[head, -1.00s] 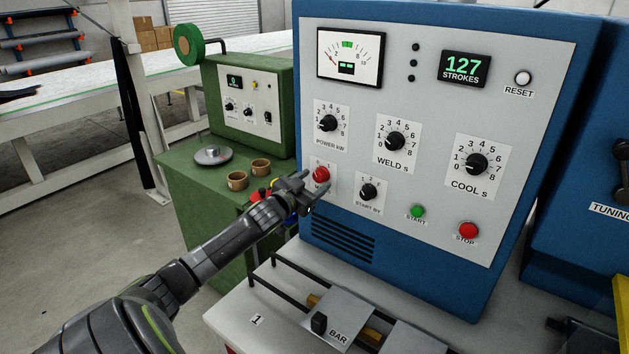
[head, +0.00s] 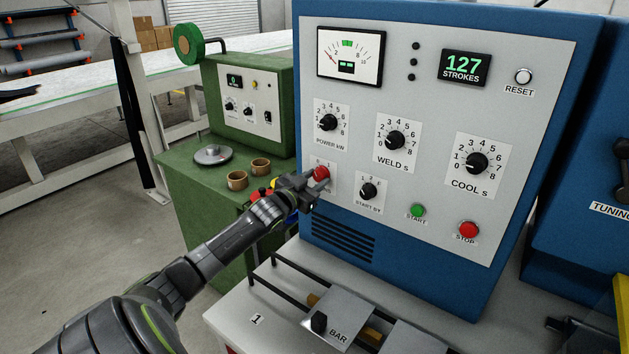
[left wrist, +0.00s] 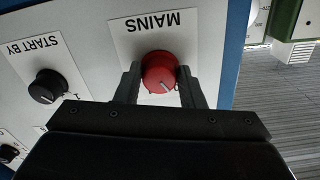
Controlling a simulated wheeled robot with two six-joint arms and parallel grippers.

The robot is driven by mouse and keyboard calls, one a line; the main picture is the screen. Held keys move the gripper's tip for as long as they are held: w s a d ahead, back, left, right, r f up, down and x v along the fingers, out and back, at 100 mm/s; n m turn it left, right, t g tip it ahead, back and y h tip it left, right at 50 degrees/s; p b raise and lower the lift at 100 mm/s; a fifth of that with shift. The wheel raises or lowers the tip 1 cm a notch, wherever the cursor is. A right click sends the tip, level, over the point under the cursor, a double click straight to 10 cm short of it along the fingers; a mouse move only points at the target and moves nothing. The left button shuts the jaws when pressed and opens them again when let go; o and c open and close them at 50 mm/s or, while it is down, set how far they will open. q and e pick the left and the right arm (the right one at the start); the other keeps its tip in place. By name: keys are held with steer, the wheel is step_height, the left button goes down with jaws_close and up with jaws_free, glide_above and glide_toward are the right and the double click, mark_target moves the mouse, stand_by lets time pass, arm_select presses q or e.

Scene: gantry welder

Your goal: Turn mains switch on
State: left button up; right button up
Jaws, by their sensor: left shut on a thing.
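The mains switch is a red round knob on a white plate on the blue welder cabinet's grey panel. It shows in the head view (head: 321,173) and in the left wrist view (left wrist: 159,72), where the plate reads MAINS upside down. My left gripper (head: 314,187) is at the knob and shut on it. In the left wrist view its fingers (left wrist: 160,84) stand one on each side of the knob. A pale pointer mark shows on the knob's face. The fingers and hand hide part of the plate. My right gripper is not in view.
The START BY knob (head: 368,191) sits just right of the mains switch, with the POWER knob (head: 328,123) above. Green START (head: 417,211) and red STOP (head: 468,230) buttons are further right. A green cabinet (head: 190,185) with cups stands to the left.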

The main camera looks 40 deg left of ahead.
arm_select(q)
steer(key=shift+f+m+b, duration=0.15)
steer(key=shift+m+b, duration=0.75)
steer(key=shift+b, duration=0.05)
steer(key=m+b, duration=0.1)
steer(key=m, duration=0.1)
steer(key=shift+m+b, duration=0.3)
steer(key=shift+b, duration=0.1)
steer(key=m+b, duration=0.1)
steer(key=m, duration=0.2)
steer(key=shift+a+m+b, duration=0.1)
steer(key=shift+m+b, duration=0.2)
steer(key=shift+b, duration=0.05)
steer(key=shift+r+m+b, duration=0.2)
steer(key=shift+m+b, duration=0.45)
steer(key=shift+m, duration=1.25)
steer(key=o, duration=1)
